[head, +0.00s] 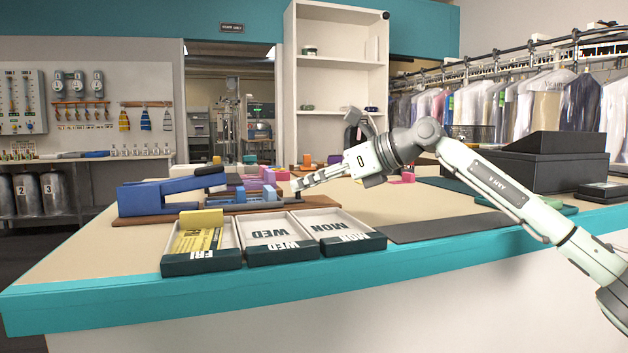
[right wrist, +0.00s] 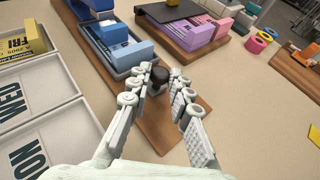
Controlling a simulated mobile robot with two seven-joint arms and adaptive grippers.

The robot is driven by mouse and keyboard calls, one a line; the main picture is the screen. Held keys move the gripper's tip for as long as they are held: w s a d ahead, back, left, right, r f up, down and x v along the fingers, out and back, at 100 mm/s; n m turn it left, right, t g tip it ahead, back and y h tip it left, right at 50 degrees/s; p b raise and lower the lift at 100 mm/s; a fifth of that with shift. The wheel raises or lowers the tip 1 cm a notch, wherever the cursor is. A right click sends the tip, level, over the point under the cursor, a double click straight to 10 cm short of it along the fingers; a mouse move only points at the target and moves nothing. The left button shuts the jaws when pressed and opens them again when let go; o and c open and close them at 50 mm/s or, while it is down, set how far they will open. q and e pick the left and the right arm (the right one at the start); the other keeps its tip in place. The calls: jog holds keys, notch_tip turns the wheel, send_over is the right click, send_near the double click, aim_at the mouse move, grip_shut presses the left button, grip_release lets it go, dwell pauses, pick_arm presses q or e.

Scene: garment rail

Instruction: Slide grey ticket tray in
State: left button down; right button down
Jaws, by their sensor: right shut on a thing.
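The grey ticket tray (right wrist: 113,62) sticks out of a blue housing on a wooden base, with light blue blocks (right wrist: 128,52) in it. In the head view the blue housing (head: 160,197) stands left of my right gripper (head: 296,185). In the right wrist view my right gripper (right wrist: 164,85) has its fingers on both sides of a dark knob (right wrist: 158,80) by the tray's near end. It is shut on that knob. The fingers hide part of the join between knob and tray. My left gripper is not in view.
Trays marked FRI (head: 203,262), WED (head: 281,248) and MON (head: 352,242) lie along the counter's front edge. Another tray of pink and purple blocks (right wrist: 205,28) stands behind. A dark mat (head: 440,227) lies to the right, with black boxes (head: 535,170) beyond.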

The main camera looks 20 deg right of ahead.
jog(key=c, duration=1.8)
grip_release()
jog(key=shift+a, duration=0.2)
jog(key=shift+c, duration=0.2)
jog(key=o, duration=0.4)
jog(key=shift+a, duration=0.15)
jog(key=shift+s+d, duration=0.1)
jog(key=shift+d, duration=0.15)
jog(key=v, duration=1.1)
jog(key=shift+s+d+r, duration=0.15)
jog(key=shift+s+d, duration=0.05)
jog(key=shift+s, duration=0.05)
